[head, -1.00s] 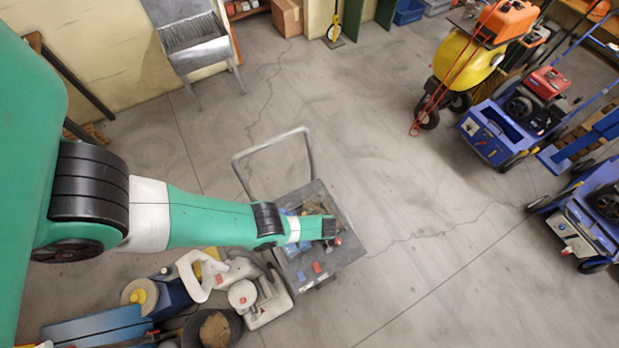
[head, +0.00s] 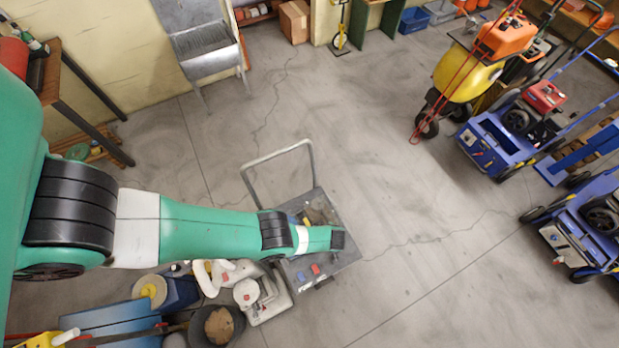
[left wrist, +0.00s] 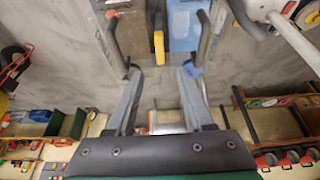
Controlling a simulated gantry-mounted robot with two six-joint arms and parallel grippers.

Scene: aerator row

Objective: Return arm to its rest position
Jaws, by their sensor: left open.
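My left arm (head: 210,230) is green with black joint bands and a white band. It comes in from the left in the head view and reaches over a grey flat cart (head: 335,262). Its dark wrist end (head: 338,240) is above the cart; the fingers cannot be made out there. In the left wrist view my left gripper (left wrist: 157,42) is open, with its two dark fingers wide apart. A yellow item (left wrist: 158,46) and a blue surface (left wrist: 184,30) show beyond the fingers, and nothing is seen held. My right gripper is not in view.
Floor machines (head: 262,292) and a dark bucket (head: 213,326) crowd the floor below the arm. A metal-legged table (head: 95,120) and a grey hopper stand (head: 205,60) are by the wall. Blue wheeled machines (head: 495,145) stand right. The central floor is clear.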

